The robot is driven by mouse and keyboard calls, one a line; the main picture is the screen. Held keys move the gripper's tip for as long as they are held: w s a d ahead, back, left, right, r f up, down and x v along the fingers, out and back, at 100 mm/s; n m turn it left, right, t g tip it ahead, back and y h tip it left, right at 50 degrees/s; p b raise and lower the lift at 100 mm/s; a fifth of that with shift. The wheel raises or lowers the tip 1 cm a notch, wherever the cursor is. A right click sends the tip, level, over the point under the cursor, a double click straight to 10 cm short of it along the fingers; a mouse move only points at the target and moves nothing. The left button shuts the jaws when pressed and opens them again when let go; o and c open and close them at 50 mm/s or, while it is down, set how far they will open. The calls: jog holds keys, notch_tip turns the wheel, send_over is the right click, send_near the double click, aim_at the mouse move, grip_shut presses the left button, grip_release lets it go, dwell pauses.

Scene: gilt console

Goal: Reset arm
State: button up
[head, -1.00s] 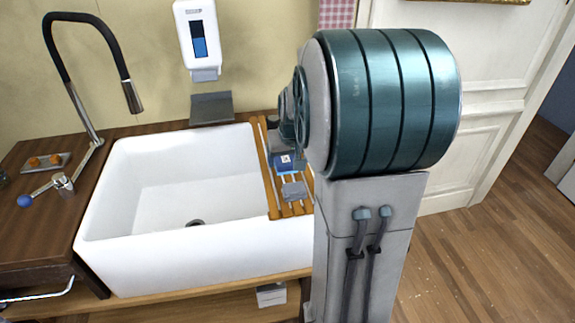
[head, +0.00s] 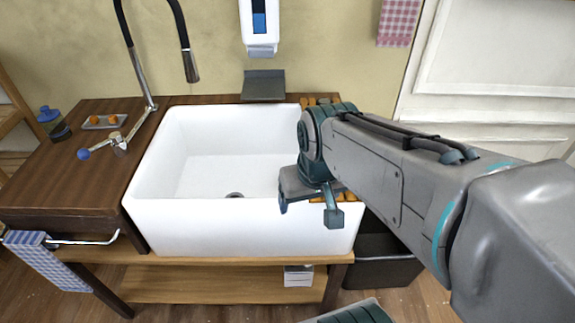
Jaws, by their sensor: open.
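My gripper (head: 308,208) is in the head view, over the right front part of the white sink (head: 250,228). Its two fingers point down and stand apart, with nothing seen between them. My grey and teal arm reaches in from the right and hides the right end of the sink and most of the wooden slatted rack (head: 318,101) there. Only the rack's back end and a small bit near the gripper show.
A black faucet (head: 135,60) and a tray with orange items (head: 104,121) are on the dark counter at left. A soap dispenser (head: 260,25) hangs on the wall. A dark bin (head: 385,262) stands below right. A checked towel (head: 45,260) hangs at front left.

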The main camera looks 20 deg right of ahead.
jog(key=shift+s+a+f, duration=0.2)
jog(key=shift+s+a, duration=0.1)
jog(key=shift+s, duration=0.25)
jog(key=shift+s+a+f, duration=0.2)
jog(key=shift+s+a, duration=0.1)
jog(key=shift+s, duration=0.25)
dwell(1.7)
